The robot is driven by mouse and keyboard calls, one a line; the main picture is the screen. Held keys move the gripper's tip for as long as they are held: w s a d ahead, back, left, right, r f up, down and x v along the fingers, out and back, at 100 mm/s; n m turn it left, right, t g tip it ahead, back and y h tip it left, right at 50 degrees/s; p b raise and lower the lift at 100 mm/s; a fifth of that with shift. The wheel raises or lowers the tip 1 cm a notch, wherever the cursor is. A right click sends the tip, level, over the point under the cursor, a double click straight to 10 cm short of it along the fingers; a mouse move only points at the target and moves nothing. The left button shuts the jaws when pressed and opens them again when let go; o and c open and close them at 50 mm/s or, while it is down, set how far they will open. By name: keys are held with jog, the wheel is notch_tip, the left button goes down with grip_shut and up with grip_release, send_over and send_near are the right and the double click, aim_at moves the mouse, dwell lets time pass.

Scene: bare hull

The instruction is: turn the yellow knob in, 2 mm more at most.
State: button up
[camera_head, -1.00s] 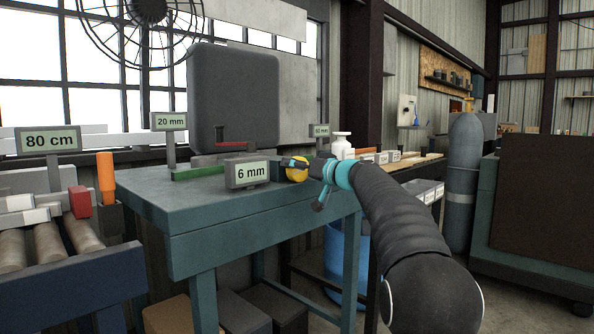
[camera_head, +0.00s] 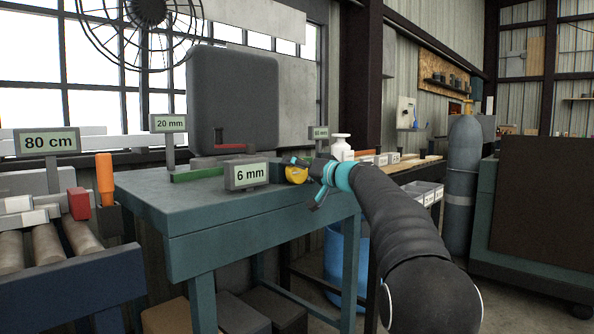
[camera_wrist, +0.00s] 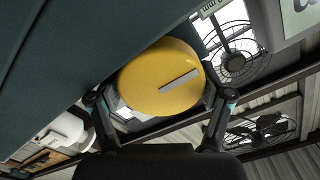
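The yellow knob (camera_head: 296,175) is on the right side of the teal bench, beside the display reading 6 mm (camera_head: 246,173). In the wrist view the knob (camera_wrist: 162,78) is a round yellow disc with a grey slot running slantwise. My gripper (camera_head: 300,166) is at the knob, with a dark finger across its upper part. In the wrist view my gripper (camera_wrist: 160,95) has one finger on each side of the knob, and both appear to touch its rim. The exact contact is partly hidden.
Other displays read 20 mm (camera_head: 169,123) and 80 cm (camera_head: 47,142). A white bottle (camera_head: 341,147) is behind my gripper.

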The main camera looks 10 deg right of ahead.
jog(key=shift+o, duration=0.9)
jog(key=shift+f, duration=0.1)
jog(key=shift+n, duration=0.3)
